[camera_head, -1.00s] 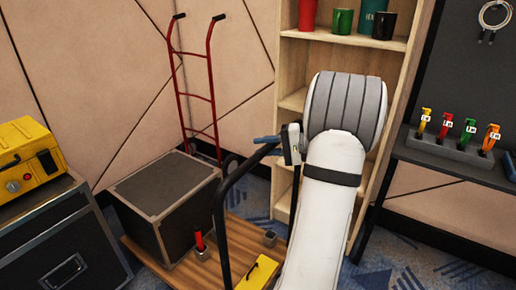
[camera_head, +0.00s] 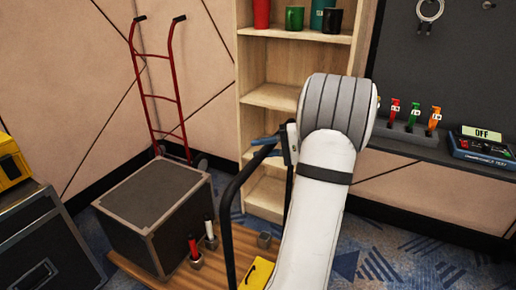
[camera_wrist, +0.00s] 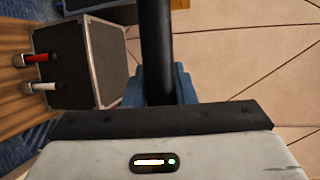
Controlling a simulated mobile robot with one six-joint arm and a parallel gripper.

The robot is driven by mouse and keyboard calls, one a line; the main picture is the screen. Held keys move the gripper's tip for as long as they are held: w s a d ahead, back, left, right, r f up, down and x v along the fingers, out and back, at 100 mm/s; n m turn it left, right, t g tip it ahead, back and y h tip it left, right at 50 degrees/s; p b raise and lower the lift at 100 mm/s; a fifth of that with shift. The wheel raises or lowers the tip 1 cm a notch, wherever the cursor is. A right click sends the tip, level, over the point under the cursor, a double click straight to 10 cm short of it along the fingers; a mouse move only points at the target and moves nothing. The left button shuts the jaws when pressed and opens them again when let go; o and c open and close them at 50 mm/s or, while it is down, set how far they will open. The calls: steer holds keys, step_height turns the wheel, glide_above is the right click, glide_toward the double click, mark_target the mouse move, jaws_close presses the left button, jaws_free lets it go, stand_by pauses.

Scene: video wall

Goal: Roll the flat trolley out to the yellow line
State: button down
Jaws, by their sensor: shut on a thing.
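The flat trolley has a wooden deck (camera_head: 203,278) and a black push handle (camera_head: 227,225), low in the middle of the head view. My gripper (camera_head: 273,145) is shut on the handle near its top. In the wrist view the black handle bar (camera_wrist: 155,45) runs between my blue fingers (camera_wrist: 160,88). A black case with metal edges (camera_head: 157,207) stands on the deck. No yellow line shows.
A red hand truck (camera_head: 163,98) leans at the wall behind the trolley. A wooden shelf (camera_head: 270,97) with cups stands behind my arm. A large black case (camera_head: 45,245) stands left of the trolley. A dark bench (camera_head: 430,150) is at right, with open carpet (camera_head: 390,255) before it.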

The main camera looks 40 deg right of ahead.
steer(key=shift+f, duration=0.1)
steer(key=c, duration=1.2)
jaws_free()
steer(key=p+v, duration=0.1)
steer(key=v, duration=0.6)
steer(key=shift+s+d, duration=0.25)
